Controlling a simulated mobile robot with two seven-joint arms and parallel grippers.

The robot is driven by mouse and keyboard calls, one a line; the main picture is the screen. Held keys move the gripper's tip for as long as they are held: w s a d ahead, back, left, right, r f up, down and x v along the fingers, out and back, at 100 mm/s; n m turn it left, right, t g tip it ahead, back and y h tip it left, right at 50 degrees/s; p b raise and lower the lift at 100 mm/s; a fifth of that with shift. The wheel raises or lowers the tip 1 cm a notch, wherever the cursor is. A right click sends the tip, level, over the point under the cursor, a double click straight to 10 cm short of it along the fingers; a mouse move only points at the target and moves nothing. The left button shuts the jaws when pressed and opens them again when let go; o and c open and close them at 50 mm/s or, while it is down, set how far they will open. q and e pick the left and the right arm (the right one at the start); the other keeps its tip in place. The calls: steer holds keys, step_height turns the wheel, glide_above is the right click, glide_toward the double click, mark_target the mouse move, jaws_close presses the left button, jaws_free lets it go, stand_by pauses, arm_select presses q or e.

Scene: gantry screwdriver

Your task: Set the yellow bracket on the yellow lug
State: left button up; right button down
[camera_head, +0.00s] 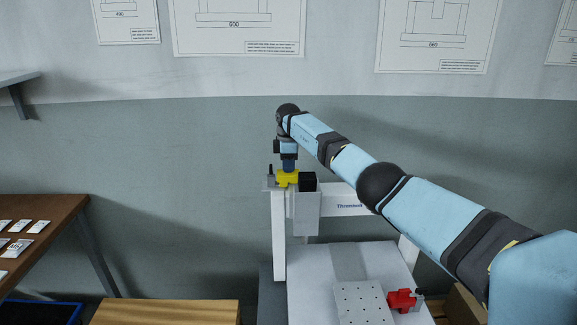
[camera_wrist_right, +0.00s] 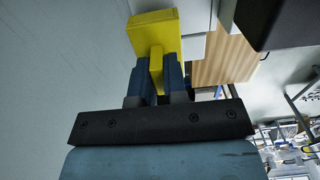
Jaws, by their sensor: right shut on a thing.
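The yellow bracket (camera_head: 287,179) is at the top of the white gantry, directly below my right gripper (camera_head: 288,167). In the right wrist view the yellow bracket (camera_wrist_right: 153,28) has a wide block and a narrower stem. My right gripper (camera_wrist_right: 157,80) is shut on the stem, a finger on each side. I cannot make out a separate yellow lug; it may be hidden by the bracket. I cannot tell whether the bracket touches the gantry. My left gripper is not in view.
The white gantry (camera_head: 279,235) has a dark block (camera_head: 308,182) right of the bracket. A red part (camera_head: 401,300) sits on the machine's bed beside a perforated plate (camera_head: 362,305). A wooden top (camera_head: 165,312) and a brown table (camera_head: 40,212) with small packets are left.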

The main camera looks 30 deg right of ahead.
steer(key=shift+f, duration=0.45)
steer(key=c, duration=1.2)
jaws_free()
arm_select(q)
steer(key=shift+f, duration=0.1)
arm_select(e)
steer(key=shift+o, duration=0.2)
arm_select(q)
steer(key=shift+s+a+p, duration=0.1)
steer(key=shift+p, duration=0.7)
arm_select(e)
step_height(320, 180, up, 13)
